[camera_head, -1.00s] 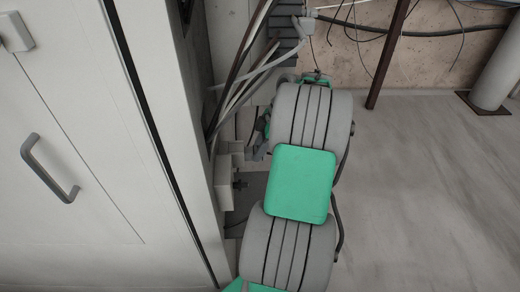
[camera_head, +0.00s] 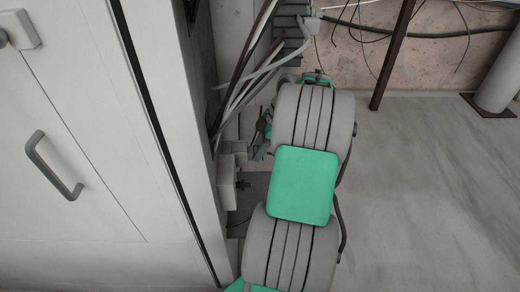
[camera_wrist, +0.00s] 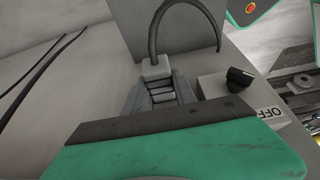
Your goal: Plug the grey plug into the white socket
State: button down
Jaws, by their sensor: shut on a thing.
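In the wrist view, the grey plug (camera_wrist: 157,69) is a small pale block with a dark cable looping up from it. My gripper (camera_wrist: 163,88) is shut on it, with the ribbed grey fingers at either side. The plug is in front of a pale panel; its contact end is hidden. A white box (camera_wrist: 218,86) with a black knob and the word OFF is just right of the fingers. In the head view, the white box (camera_head: 228,168) is on the cabinet's side. I cannot make out the socket opening in either view. My gripper is mostly hidden behind my arm there.
A white cabinet (camera_head: 90,130) with a grey handle (camera_head: 52,165) fills the left. Several loose cables (camera_head: 245,75) hang beside its edge, close to my arm. A brown post (camera_head: 390,55) stands at the back. The stone floor (camera_head: 435,190) on the right is clear.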

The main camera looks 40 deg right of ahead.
jog(key=shift+w+a, duration=0.2)
jog(key=shift+a, duration=0.05)
jog(key=c, duration=0.9)
grip_release()
jog(key=shift+s+d, duration=0.1)
jog(key=s+d, duration=0.6)
jog(key=d, duration=0.1)
jog(key=shift+s+d+p, duration=0.15)
jog(key=shift+d+p, duration=0.1)
jog(key=shift+p, duration=0.15)
